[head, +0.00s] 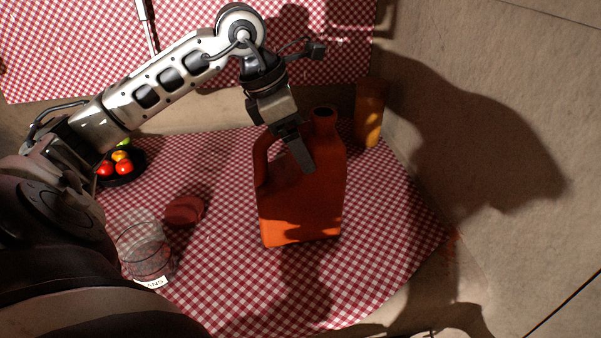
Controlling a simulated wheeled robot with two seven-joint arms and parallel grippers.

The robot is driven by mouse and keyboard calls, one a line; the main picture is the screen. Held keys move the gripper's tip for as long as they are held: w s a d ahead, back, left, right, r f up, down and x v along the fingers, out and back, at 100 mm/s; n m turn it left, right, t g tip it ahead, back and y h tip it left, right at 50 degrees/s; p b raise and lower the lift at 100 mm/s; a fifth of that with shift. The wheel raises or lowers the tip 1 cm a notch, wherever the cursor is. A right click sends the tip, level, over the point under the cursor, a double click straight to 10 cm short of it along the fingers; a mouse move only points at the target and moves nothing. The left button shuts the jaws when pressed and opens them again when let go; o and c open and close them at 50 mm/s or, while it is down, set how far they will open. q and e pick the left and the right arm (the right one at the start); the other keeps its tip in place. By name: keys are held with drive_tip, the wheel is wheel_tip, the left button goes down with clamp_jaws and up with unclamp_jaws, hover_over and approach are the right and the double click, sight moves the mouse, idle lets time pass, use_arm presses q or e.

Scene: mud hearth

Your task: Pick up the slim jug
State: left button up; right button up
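An orange jug (300,210) with a side handle and a short open neck stands upright on the red checked cloth; it looks like the slim jug. My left gripper (303,160) comes down over its upper part, between the handle and the neck. One grey finger shows against the jug's face; the other finger is hidden. I cannot tell whether the fingers touch the jug or close on its handle. My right gripper is not in view.
An amber container (368,116) stands behind the jug, near the wall (500,120). A dark fruit bowl (133,176), a red round object (184,211) and a clear glass jar (146,255) are at left. Cloth right of the jug is clear.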

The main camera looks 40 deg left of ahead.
sight(301, 129)
use_arm(q)
drive_tip(key=shift+r, duration=0.2)
drive_tip(key=shift+r, duration=1.45)
drive_tip(key=shift+s+d+r, duration=0.1)
drive_tip(key=shift+s+r, duration=0.05)
drive_tip(key=shift+r, duration=0.15)
drive_tip(key=s+d+r, duration=0.3)
drive_tip(key=s+r, duration=0.1)
drive_tip(key=s, duration=0.2)
drive_tip(key=s+d+r+p, duration=0.1)
drive_tip(key=s+d+r, duration=0.2)
drive_tip(key=s+r, duration=0.2)
drive_tip(key=shift+s+d, duration=0.25)
drive_tip(key=shift+s, duration=0.25)
drive_tip(key=shift+r, duration=0.1)
